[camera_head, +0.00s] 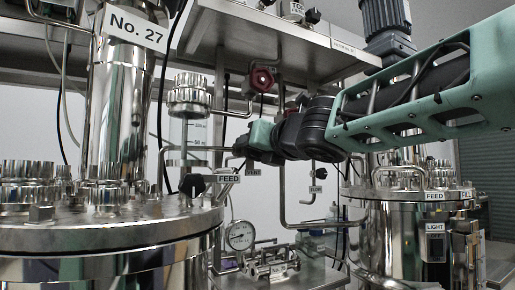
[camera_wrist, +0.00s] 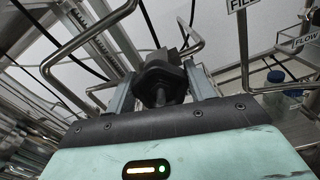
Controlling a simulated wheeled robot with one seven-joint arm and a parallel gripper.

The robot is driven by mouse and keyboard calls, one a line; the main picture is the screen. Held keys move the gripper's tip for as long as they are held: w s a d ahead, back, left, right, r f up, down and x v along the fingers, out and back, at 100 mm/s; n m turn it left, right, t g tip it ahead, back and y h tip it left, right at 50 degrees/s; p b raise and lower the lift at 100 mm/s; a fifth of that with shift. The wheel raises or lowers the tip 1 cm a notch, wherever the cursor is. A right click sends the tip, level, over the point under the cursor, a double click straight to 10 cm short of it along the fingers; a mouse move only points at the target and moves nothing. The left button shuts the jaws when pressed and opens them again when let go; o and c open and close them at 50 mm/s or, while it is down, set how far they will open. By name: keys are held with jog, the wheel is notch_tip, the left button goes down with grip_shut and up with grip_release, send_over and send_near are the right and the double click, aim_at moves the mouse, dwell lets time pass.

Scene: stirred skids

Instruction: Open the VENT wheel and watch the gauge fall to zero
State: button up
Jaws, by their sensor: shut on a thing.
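My gripper (camera_head: 243,146) is at the end of the arm reaching in from the right. In the wrist view, its two grey fingers (camera_wrist: 160,92) are shut on a black knob-like wheel (camera_wrist: 158,73) on a pipe fitting. The VENT label (camera_head: 253,172) shows just under the gripper in the head view; in that view the wheel is hidden by the gripper. No label on the held wheel shows in the wrist view, but its place fits VENT. A round white gauge (camera_head: 240,235) stands lower down; its needle is too small to read.
A black FEED handle (camera_head: 192,185) sits left of the gripper on the No. 27 vessel (camera_head: 120,115). A red wheel (camera_head: 262,79) is above. Bent steel pipes (camera_wrist: 85,42) run close around the fingers. A second steel vessel (camera_head: 390,235) stands at right.

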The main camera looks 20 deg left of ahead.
jog(key=shift+f, duration=0.15)
jog(key=o, duration=1)
jog(key=shift+c, duration=0.2)
jog(key=b+v, duration=0.5)
jog(key=v, duration=1.2)
jog(key=shift+s+b, duration=0.2)
jog(key=shift+b, duration=0.1)
